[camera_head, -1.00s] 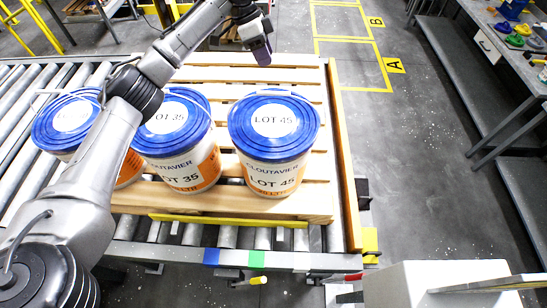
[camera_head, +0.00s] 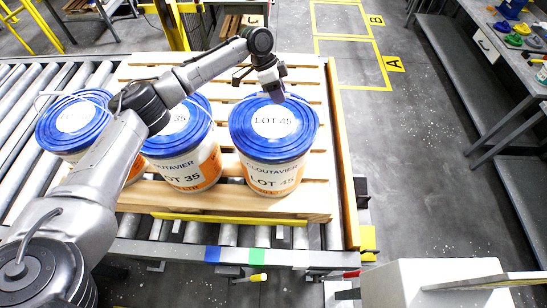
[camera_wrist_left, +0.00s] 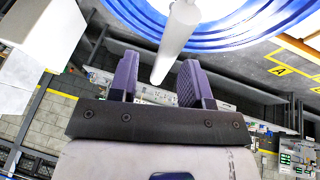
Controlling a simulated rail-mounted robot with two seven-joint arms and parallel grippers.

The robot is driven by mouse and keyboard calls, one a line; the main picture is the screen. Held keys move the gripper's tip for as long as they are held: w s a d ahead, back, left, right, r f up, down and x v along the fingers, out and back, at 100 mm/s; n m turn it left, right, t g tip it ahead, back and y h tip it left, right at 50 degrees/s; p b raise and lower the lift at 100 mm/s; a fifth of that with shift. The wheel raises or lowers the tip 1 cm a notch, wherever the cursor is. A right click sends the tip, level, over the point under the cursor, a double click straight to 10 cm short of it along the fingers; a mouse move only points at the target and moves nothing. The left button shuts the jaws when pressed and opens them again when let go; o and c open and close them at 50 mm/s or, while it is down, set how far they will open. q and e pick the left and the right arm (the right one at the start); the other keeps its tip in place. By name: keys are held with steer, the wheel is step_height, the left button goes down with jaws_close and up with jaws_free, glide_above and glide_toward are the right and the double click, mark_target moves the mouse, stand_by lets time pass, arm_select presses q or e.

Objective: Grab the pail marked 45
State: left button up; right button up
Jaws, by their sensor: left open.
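The pail marked LOT 45 (camera_head: 272,175) is white and orange with a blue lid and stands upright on the pallet. Its blue lid (camera_wrist_left: 235,30) fills the top of the wrist view. My left gripper (camera_head: 278,97) is at the far edge of this lid. In the wrist view its two purple fingers (camera_wrist_left: 158,82) are apart, and a white bar, apparently the pail's handle grip (camera_wrist_left: 178,40), reaches between them. The fingers do not visibly clamp it. The pail marked LOT 35 (camera_head: 188,170) stands to the left, partly behind my arm. My right gripper is not in view.
Another blue-lidded pail (camera_head: 72,122) stands farther left, partly hidden by my arm. The wooden pallet (camera_head: 235,203) sits on a roller conveyor (camera_head: 20,125). A wooden edge board (camera_head: 343,165) runs along the right side. The floor beyond has yellow-marked areas A and B.

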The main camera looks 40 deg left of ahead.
arm_select(q)
steer(key=shift+x, duration=0.75)
jaws_close()
steer(key=shift+r, duration=0.1)
stand_by(0.8)
steer(key=shift+r, duration=0.15)
